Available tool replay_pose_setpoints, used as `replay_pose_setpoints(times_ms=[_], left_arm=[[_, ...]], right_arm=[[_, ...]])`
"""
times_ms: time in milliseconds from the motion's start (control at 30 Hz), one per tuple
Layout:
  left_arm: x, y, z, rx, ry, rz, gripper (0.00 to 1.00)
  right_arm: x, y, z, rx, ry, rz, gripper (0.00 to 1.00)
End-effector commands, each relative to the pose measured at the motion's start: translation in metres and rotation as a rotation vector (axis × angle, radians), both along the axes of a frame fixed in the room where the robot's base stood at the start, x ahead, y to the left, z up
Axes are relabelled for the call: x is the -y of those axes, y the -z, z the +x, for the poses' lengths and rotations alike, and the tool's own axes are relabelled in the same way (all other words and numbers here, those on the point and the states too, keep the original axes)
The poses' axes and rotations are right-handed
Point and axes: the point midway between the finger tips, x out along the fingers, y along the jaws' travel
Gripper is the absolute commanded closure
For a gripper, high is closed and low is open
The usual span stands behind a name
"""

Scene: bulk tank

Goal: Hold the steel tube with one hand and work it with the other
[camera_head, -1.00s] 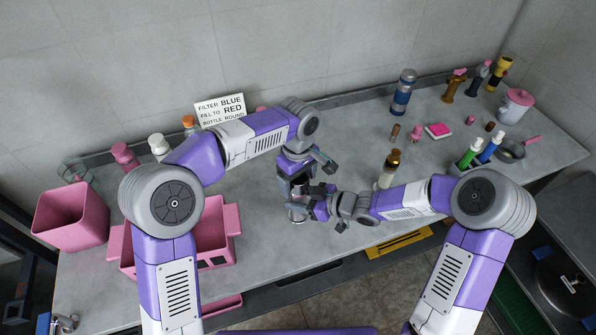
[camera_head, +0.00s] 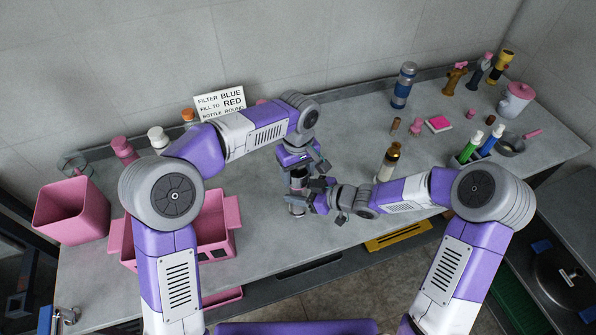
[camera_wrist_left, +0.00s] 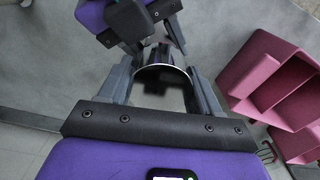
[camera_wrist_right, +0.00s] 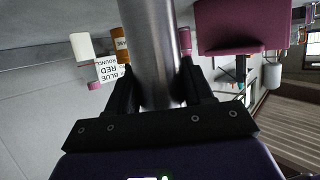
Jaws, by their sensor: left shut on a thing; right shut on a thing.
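The steel tube (camera_head: 296,209) stands roughly upright above the grey worktop, mostly hidden by my grippers in the head view. My right gripper (camera_head: 312,201) reaches in from the right, shut on the lower part of the tube. In the right wrist view the bare metal tube (camera_wrist_right: 152,50) runs between its fingers. My left gripper (camera_head: 299,181) points down from above, shut around the tube's upper end. In the left wrist view a dark round end with a bright rim (camera_wrist_left: 162,78) sits between its fingers. What lies inside that end is too dark to tell.
A pink divided bin (camera_head: 232,215) and an open pink box (camera_head: 72,212) stand left. A sign (camera_head: 220,104) leans at the back wall near several bottles. A gold-capped bottle (camera_head: 389,161) stands close behind my right forearm. The front middle worktop is clear.

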Motion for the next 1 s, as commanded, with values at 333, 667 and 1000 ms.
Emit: replay_pose_setpoints(times_ms=[333, 667, 1000], left_arm=[[0.0, 0.0, 0.0, 0.001, 0.041, 0.0, 0.73], [0.0, 0.0, 0.0, 0.001, 0.039, 0.0, 0.11], [0.001, -0.028, 0.0, 0.004, 0.039, -0.001, 0.11]], right_arm=[[0.0, -0.001, 0.0, 0.002, 0.0, 0.001, 1.0], [0.0, -0.001, 0.0, 0.002, 0.0, 0.001, 1.0], [0.0, -0.001, 0.0, 0.002, 0.0, 0.001, 1.0]])
